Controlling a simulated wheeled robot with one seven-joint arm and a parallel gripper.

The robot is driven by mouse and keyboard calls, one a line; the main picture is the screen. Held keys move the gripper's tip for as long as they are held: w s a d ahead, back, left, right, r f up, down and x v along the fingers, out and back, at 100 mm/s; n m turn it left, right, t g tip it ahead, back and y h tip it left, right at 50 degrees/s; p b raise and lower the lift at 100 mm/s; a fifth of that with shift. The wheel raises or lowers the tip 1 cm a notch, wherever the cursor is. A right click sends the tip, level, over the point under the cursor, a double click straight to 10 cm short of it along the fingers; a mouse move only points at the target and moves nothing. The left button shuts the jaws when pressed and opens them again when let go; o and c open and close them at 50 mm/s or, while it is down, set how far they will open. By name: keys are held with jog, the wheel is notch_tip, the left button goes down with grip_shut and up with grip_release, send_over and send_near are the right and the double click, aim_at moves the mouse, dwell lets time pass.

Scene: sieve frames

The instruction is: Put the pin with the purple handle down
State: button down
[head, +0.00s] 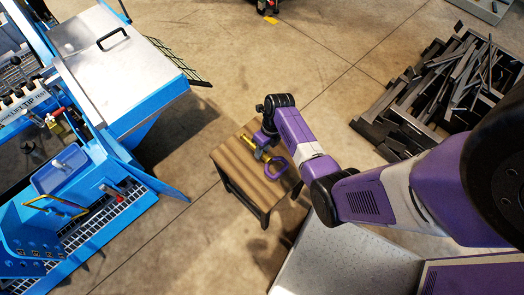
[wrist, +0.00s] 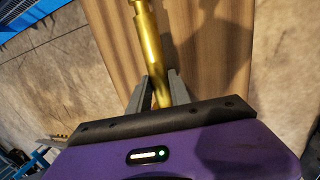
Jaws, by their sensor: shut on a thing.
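The pin has a gold shaft (head: 258,163), and a purple loop that looks like its handle (head: 270,176) shows beside it in the head view. My gripper (head: 263,150) is low over a small wooden table. In the wrist view, my gripper's two grey fingers (wrist: 160,90) are shut on the gold shaft (wrist: 150,45), which runs up and away from them. The purple handle cannot be made out in the wrist view. I cannot tell whether the pin touches the tabletop or is just above it.
The small wooden table (head: 229,158) has dark legs and bare top around the pin. A blue machine (head: 150,110) stands to the left. A pile of dark metal bars (head: 440,95) lies at the right. Concrete floor is open behind the table.

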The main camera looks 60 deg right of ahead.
jog(key=shift+f+b, duration=0.45)
jog(key=shift+f, duration=1.25)
jog(key=shift+f, duration=0.1)
jog(key=c, duration=1.2)
grip_release()
jog(key=shift+f, duration=0.1)
